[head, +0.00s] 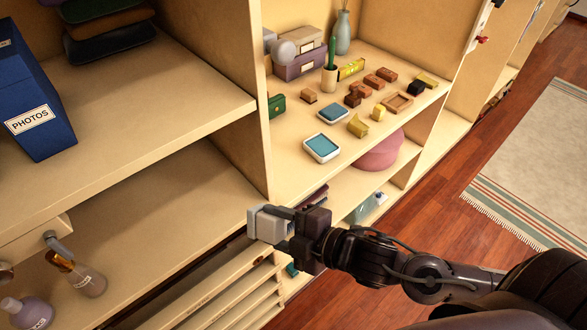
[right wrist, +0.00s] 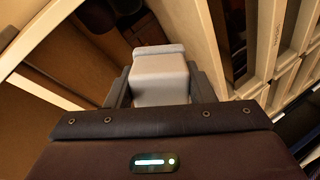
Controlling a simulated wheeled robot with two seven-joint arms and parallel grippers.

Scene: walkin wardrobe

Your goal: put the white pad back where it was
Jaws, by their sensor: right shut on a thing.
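The white pad (head: 262,224) is a small pale block held in my right gripper (head: 283,226), in front of the shelf unit and below the shelf with the small blocks. In the right wrist view the pad (right wrist: 160,78) sits between the two dark fingers, which are shut on it. Two white-rimmed pads with blue tops, one nearer (head: 321,148) and one farther (head: 332,113), lie on the middle shelf (head: 291,128), above and right of the gripper. My left gripper is not in view.
A blue photo box (head: 33,95) stands at left. Slatted drawers (head: 215,300) lie below.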

